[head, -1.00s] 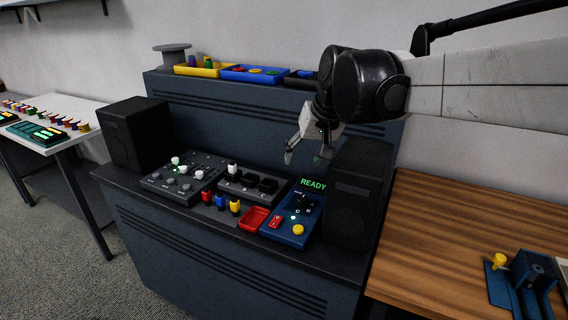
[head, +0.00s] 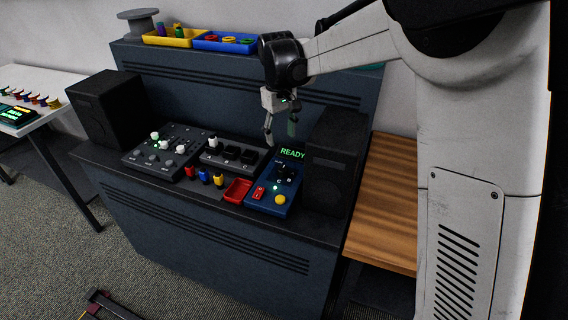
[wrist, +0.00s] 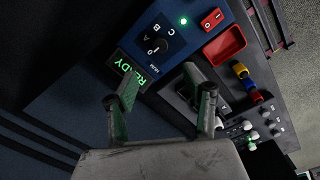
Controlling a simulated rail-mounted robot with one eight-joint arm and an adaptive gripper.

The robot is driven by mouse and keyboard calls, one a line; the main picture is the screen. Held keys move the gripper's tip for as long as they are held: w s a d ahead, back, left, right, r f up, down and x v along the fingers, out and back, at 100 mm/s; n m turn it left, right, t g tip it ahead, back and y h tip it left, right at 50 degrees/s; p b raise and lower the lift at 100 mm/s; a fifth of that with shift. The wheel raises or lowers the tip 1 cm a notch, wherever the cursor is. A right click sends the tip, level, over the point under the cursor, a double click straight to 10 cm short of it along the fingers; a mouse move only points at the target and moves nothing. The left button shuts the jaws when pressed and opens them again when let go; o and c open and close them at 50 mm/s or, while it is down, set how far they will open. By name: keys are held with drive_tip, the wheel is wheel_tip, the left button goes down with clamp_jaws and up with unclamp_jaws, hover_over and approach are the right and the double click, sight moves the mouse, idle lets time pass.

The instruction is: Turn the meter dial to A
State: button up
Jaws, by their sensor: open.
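The blue meter (head: 262,203) stands on the dark desk, with a lit green READY display (head: 292,153). Its black dial (head: 284,173) is beside white letters. In the wrist view the dial (wrist: 155,46) sits above the display in the picture, with A, B and C around it. I cannot tell for sure which letter its pointer faces. My gripper (head: 280,130) is open and empty above the back of the meter, apart from the dial. In the wrist view its fingers (wrist: 159,76) are spread, the dial beyond their tips.
A black speaker (head: 334,165) stands close to the meter's right. A red tray (head: 238,190) and coloured plugs (head: 204,176) lie to its left, with a switch box (head: 232,155) and mixer (head: 165,150) farther left. The meter also has a red switch (head: 259,193) and yellow button (head: 280,199).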

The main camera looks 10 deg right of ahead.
sight(282, 168)
drive_tip(key=f, duration=1.3)
drive_tip(key=shift+w+d, duration=0.15)
drive_tip(key=shift+d, duration=0.05)
drive_tip(key=c, duration=1.1)
drive_tip(key=shift+c, duration=0.2)
drive_tip(key=shift+m+b, duration=0.3)
drive_tip(key=shift+b, duration=0.05)
drive_tip(key=m+b, duration=0.2)
drive_tip(key=m, duration=0.3)
drive_tip(key=shift+b, duration=0.35)
drive_tip(key=m+b, duration=0.1)
drive_tip(key=m, duration=0.5)
drive_tip(key=shift+b, duration=0.4)
drive_tip(key=shift+r, duration=0.1)
